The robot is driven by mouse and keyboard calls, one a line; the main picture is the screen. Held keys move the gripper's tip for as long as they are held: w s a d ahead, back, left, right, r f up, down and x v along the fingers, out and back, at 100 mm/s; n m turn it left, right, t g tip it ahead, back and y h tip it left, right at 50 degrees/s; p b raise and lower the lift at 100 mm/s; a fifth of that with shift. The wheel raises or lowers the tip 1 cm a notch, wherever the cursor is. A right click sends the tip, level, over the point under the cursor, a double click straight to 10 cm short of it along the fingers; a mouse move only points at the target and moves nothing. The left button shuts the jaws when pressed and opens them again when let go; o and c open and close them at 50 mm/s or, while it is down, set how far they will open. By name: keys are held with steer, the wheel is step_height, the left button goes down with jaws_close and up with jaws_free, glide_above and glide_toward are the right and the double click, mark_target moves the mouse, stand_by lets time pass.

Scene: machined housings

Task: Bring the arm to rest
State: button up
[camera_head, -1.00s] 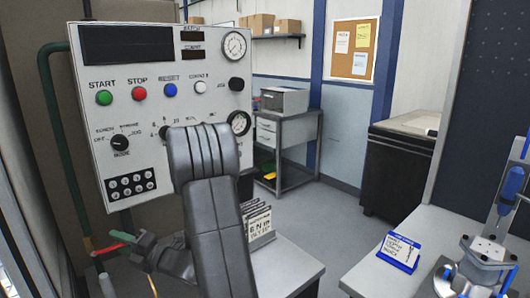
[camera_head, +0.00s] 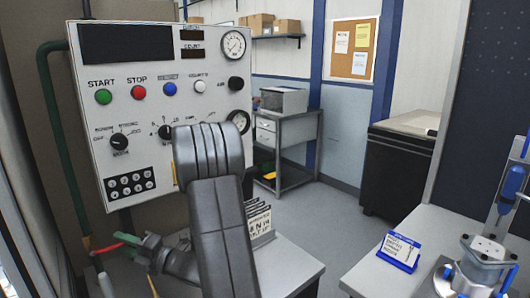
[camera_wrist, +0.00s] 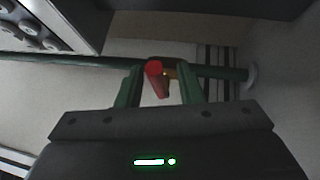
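My gripper (camera_wrist: 160,74) shows in the wrist view with its two green fingers apart. A red lever (camera_wrist: 154,80) lies between the fingers, with a gap visible on both sides. The green pipe (camera_wrist: 80,62) runs across behind the fingertips. In the head view my dark arm (camera_head: 215,200) stands bent in front of the control panel (camera_head: 190,110). There the red lever (camera_head: 126,238) shows at the lower left, beside the green pipe (camera_head: 60,140) and close to my gripper. My arm hides part of the panel's lower right.
A bench (camera_head: 285,262) with a rack of cards (camera_head: 260,220) lies right of my arm. A second table (camera_head: 370,275) at the right bears a blue-framed sign (camera_head: 399,251) and a metal fixture (camera_head: 487,262). The floor (camera_head: 330,215) between is clear.

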steer(key=b+v, duration=0.1)
steer(key=v, duration=1.1)
steer(key=w+a+r+n+h+p, duration=0.1)
steer(key=w+a+r+p, duration=0.1)
steer(key=a, duration=1.1)
steer(key=shift+w+a+r+n+g+p, duration=0.3)
steer(key=shift+w+a+r+n+p, duration=0.1)
steer(key=shift+w+r, duration=0.3)
steer(key=shift+s+d+r, duration=0.1)
steer(key=shift+s+d, duration=0.05)
